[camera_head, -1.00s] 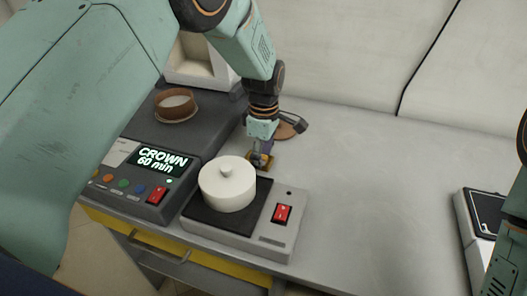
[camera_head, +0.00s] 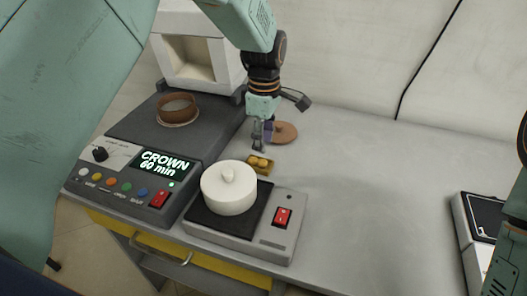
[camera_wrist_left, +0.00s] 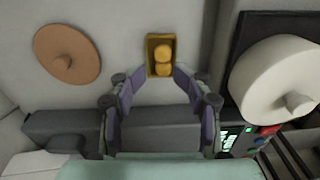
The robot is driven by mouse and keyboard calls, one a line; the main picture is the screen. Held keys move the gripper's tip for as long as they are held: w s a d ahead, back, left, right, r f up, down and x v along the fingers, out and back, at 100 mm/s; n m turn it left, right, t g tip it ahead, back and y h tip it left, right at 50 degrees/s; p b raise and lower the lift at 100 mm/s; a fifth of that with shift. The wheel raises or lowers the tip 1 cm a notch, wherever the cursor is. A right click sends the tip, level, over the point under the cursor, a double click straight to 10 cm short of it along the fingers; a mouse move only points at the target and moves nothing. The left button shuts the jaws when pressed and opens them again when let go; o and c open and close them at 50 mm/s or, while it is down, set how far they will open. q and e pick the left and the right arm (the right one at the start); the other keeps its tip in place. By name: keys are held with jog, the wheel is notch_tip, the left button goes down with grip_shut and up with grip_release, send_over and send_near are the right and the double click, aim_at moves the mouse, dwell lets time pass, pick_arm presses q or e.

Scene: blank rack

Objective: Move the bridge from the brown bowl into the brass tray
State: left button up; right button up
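The bridge (camera_wrist_left: 163,60), a small golden piece with rounded lumps, lies in the brass tray (camera_wrist_left: 150,73). The brass tray (camera_head: 272,169) also shows in the head view, on the table behind the white pot, with the bridge (camera_head: 259,161) in it. The brown bowl (camera_head: 177,107) stands on the dark furnace unit at left; no bridge is visible in it. My left gripper (camera_head: 261,148) is just behind and above the tray. In the left wrist view its fingers (camera_wrist_left: 160,84) are spread with nothing between them. My right gripper is out of view.
A round brown lid (camera_head: 284,130) lies behind the left gripper. A white lidded pot (camera_head: 228,190) sits on a hotplate (camera_head: 262,240) in front of the tray. A white box-shaped chamber (camera_head: 196,56) stands behind the bowl. The table's middle right is clear.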

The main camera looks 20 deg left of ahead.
aim_at(264, 160)
pick_arm(q)
notch_tip(264, 160, up, 6)
jog(key=shift+r+p, duration=0.2)
jog(key=shift+p, duration=0.25)
